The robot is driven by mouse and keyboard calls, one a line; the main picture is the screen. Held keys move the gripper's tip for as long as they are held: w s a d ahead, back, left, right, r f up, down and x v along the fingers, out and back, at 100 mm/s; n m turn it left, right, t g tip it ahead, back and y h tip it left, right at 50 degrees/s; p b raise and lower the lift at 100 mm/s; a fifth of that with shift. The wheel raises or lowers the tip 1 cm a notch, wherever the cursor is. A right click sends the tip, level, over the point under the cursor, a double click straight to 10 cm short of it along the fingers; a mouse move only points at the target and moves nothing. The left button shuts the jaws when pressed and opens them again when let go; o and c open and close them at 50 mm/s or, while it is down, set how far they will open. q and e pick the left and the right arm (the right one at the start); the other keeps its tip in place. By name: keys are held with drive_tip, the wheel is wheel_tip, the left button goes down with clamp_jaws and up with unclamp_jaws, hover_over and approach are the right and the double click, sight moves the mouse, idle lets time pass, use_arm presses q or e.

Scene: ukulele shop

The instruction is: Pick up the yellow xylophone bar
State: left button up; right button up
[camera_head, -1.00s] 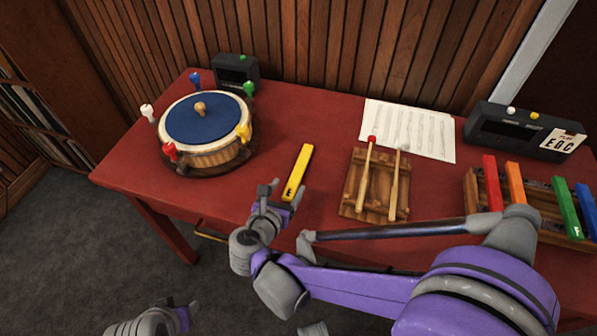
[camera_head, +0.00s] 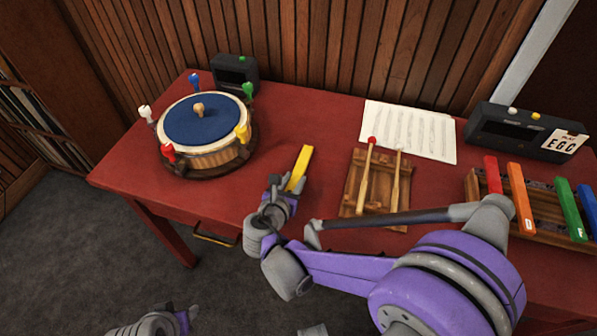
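The yellow xylophone bar (camera_head: 301,165) lies flat on the red table, left of the mallet rack. Its near end is hidden behind my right gripper. My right gripper (camera_head: 287,183) is at the near end of the bar, with its fingers apart, one on either side of that end as far as I can see. I cannot tell whether they touch it. My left gripper (camera_head: 182,309) is low at the bottom left, in front of the table over the dark floor. It looks open and empty.
A round blue-topped drum (camera_head: 205,122) with coloured pegs stands at the left. Two mallets lie on a wooden rack (camera_head: 354,180), right of the bar. A xylophone (camera_head: 542,205) with coloured bars is at the right. Sheet music (camera_head: 412,126) and dark boxes are behind.

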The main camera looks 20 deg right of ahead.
clamp_jaws()
